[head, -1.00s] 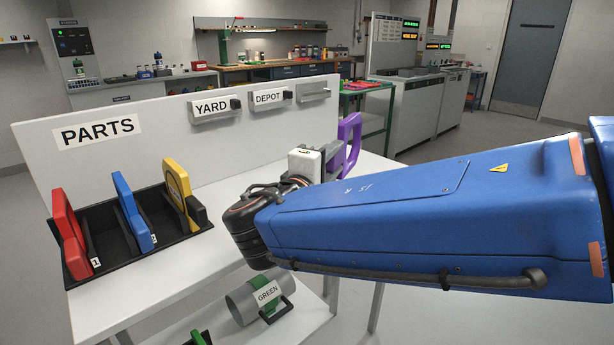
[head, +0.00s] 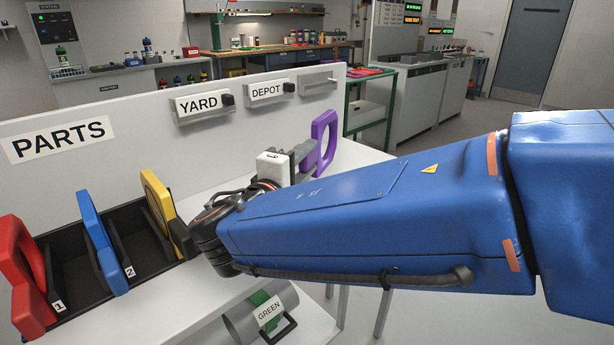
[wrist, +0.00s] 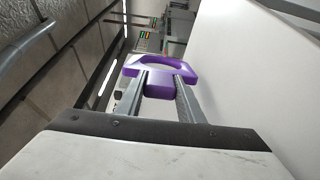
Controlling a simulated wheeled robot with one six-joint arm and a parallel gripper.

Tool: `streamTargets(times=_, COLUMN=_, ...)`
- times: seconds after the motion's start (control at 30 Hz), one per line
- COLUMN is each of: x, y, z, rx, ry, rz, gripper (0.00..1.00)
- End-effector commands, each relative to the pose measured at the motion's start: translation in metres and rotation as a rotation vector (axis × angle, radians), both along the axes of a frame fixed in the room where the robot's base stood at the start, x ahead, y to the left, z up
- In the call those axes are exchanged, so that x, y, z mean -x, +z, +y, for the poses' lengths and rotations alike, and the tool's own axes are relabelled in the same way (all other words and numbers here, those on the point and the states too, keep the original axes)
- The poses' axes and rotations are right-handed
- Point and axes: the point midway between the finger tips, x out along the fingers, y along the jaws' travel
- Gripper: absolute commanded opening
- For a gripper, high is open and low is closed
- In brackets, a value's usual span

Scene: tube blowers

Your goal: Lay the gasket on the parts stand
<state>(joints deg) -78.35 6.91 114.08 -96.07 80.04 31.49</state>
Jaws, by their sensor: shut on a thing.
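The purple gasket (head: 322,143) is a thick frame with a large hole and a tab. My gripper (head: 306,160) is shut on it and holds it upright above the right part of the parts stand. In the wrist view, the gasket's tab (wrist: 159,90) sits between the two grey fingers and its open loop points away. The parts stand (head: 345,170) is a white table with a back panel and a "PARTS" sign (head: 60,140). My arm hides much of the stand's top. I cannot tell the gap between the gasket and the top.
A black rack (head: 150,258) at the left holds red (head: 18,270), blue (head: 100,240) and yellow (head: 160,210) parts. A grey cylinder labelled "GREEN" (head: 245,318) lies on the lower shelf. YARD (head: 198,104) and DEPOT (head: 267,92) labels are on the back panel.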

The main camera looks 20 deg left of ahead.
Motion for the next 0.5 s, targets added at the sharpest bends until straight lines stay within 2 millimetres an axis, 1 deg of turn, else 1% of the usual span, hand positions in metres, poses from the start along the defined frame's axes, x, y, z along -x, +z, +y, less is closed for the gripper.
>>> streamTargets(times=0.17, x=0.0, y=-0.013, z=0.0, rx=0.002, ry=0.0, rz=0.0, gripper=0.1)
streamTargets(times=0.33, x=0.0, y=-0.035, z=0.0, rx=0.003, ry=0.001, rz=0.0, gripper=0.1)
streamTargets(times=0.4, x=0.0, y=-0.039, z=0.0, rx=0.001, ry=0.001, rz=-0.001, gripper=0.1)
streamTargets(times=0.5, x=0.0, y=-0.039, z=0.0, rx=-0.001, ry=0.001, rz=-0.001, gripper=0.1)
